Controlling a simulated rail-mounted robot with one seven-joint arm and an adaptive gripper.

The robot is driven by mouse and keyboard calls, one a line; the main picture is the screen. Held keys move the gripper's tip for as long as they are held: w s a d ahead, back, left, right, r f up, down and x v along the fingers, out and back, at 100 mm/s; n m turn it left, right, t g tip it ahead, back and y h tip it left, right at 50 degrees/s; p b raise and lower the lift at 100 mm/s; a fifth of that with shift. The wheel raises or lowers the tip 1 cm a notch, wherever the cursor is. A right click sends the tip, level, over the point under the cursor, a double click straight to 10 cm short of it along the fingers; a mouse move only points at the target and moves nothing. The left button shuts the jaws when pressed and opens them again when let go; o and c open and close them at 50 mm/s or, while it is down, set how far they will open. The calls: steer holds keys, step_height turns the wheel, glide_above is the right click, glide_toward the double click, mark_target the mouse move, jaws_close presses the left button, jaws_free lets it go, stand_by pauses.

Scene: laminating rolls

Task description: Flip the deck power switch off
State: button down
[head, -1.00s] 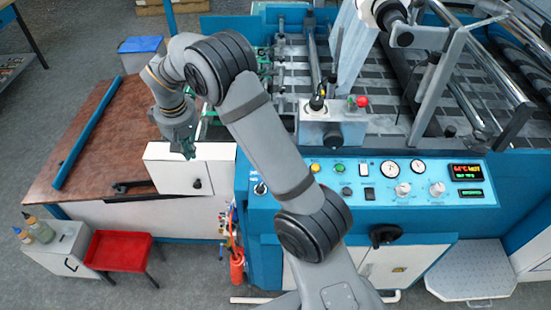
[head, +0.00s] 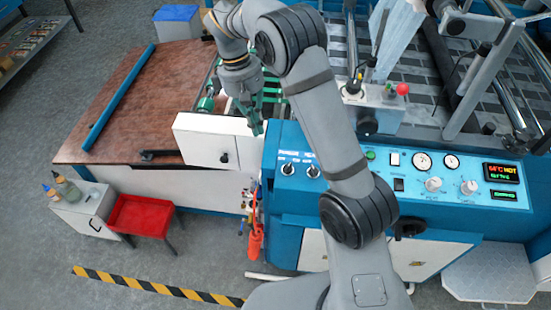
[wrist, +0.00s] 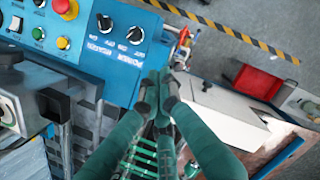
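The blue control panel (head: 345,195) carries two black rotary knobs at its left end, a left knob (head: 288,170) and a right knob (head: 313,172). I cannot read which one is marked deck power. In the wrist view the left-end knobs show as a nearer-edge knob (wrist: 134,36) and another knob (wrist: 105,22), with blurred labels. My gripper (wrist: 157,82) has green fingers with tips together, empty, apart from the knobs. In the head view my gripper (head: 256,128) is just left of the panel.
A white box (head: 205,142) stands beside the panel's left end, close to my gripper. A joystick box with a red button (head: 402,89) stands behind the panel. A red tray (head: 140,215) and a brown table (head: 135,95) lie left. My arm covers part of the panel.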

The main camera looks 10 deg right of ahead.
mark_target(287, 168)
steer(key=p+x, duration=0.1)
steer(key=x, duration=0.8)
steer(key=shift+s+d, duration=0.1)
steer(key=shift+d, duration=0.05)
steer(key=s+d+p, duration=0.1)
steer(key=s+d, duration=0.1)
steer(key=s, duration=0.1)
steer(key=shift+d+f+p, duration=0.2)
steer(key=shift+f+p, duration=0.15)
steer(key=shift+d, duration=0.1)
steer(key=shift+f, duration=0.15)
